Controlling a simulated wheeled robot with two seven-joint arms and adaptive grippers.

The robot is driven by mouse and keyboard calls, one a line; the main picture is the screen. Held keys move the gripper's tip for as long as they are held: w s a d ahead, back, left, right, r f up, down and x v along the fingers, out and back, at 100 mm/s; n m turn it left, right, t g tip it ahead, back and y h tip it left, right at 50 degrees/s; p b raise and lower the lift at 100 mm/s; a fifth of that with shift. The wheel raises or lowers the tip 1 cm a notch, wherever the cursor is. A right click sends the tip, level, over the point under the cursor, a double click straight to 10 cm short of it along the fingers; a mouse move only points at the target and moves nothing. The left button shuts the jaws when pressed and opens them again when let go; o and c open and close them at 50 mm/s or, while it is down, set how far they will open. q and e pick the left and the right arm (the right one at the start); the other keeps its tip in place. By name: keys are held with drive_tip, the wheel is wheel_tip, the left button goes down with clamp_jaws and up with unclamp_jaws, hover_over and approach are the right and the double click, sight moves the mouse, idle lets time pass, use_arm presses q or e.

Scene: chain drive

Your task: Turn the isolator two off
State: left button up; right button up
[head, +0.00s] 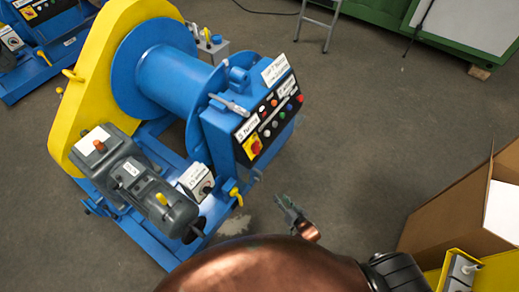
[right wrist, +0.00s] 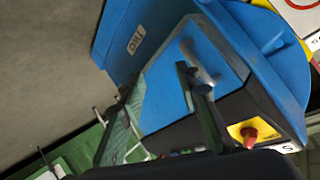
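A red rotary knob on a yellow plate (head: 255,148) sits at the lower left of the black panel on the blue control box (head: 222,138). In the right wrist view a red knob on a yellow plate (right wrist: 249,135) shows at the lower right. A white box with a dark knob (head: 197,182) stands below the control box. The labels are too small to read surely, so I cannot tell which switch is isolator two. My right gripper (head: 282,200) is right of and below the control box, apart from it. Its fingers look apart and empty in the right wrist view. My left gripper is not in view.
The control box belongs to a blue winch with a yellow guard (head: 88,70) and a grey motor (head: 135,178). Another blue machine (head: 45,50) stands at the upper left. A cardboard box (head: 455,205) is at the right. The floor between is clear.

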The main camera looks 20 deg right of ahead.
sight(259, 149)
drive_tip(key=w+a+r+m+t+y, duration=0.1)
drive_tip(key=w+r+t, duration=0.1)
drive_tip(key=w+r, duration=0.35)
drive_tip(key=w+a+r+t, duration=0.1)
drive_tip(key=w+a+r, duration=0.1)
drive_tip(key=r, duration=0.7)
drive_tip(key=w+a+r+m+t+y, duration=0.1)
drive_tip(key=w+r+t, duration=0.1)
drive_tip(key=w+r, duration=0.35)
drive_tip(key=w, duration=0.1)
drive_tip(key=w+a, duration=0.1)
drive_tip(key=w+r+b, duration=0.1)
drive_tip(key=w, duration=0.1)
drive_tip(key=shift+a, duration=0.4)
drive_tip(key=shift+x, duration=0.8)
drive_tip(key=shift+r, duration=0.1)
clamp_jaws()
drive_tip(key=shift+d, duration=0.1)
